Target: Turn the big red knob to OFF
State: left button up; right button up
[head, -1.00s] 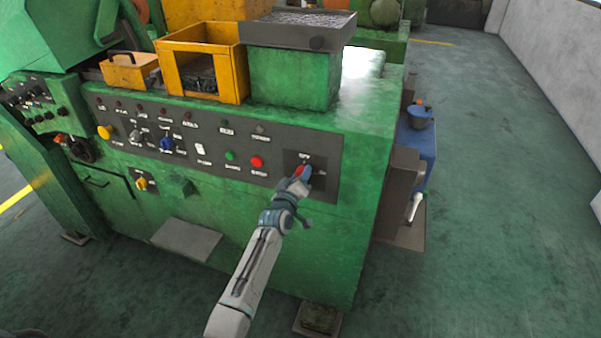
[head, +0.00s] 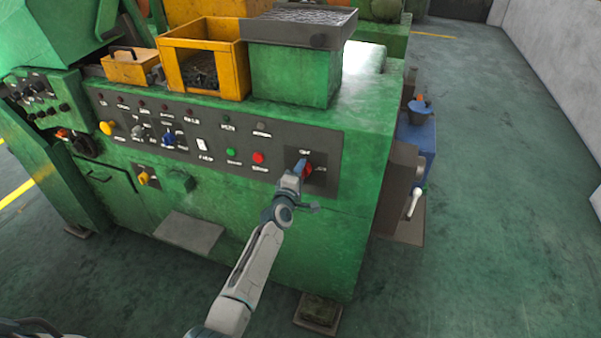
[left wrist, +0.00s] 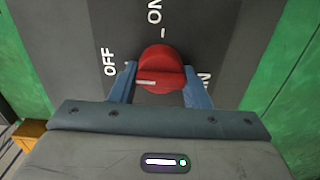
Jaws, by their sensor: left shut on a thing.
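The big red knob (left wrist: 162,65) sits on a dark plate in the left wrist view, with a white line on its face lying nearly level and pointing left. The OFF label (left wrist: 110,62) is to its left, an ON label (left wrist: 154,12) above it, and another label at right is partly hidden by a finger. My left gripper (left wrist: 160,86) is shut on the knob, one blue finger on each side. My right gripper is not in view.
The grey control panel (head: 215,128) carries a red button (head: 258,157), a green button (head: 231,152) and a yellow knob (head: 106,128). A yellow bin (head: 203,45) stands on the green machine. Open floor (head: 490,220) lies to the right, past a blue unit (head: 418,140).

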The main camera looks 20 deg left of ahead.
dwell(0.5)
pick_arm(q)
jog(key=o, duration=1)
jog(key=shift+c, duration=0.2)
jog(key=s+p, duration=0.2)
jog(key=s, duration=0.8)
jog(key=shift+s+a+p, duration=0.2)
jog(key=shift+s+p, duration=0.15)
jog(key=shift+s, duration=0.05)
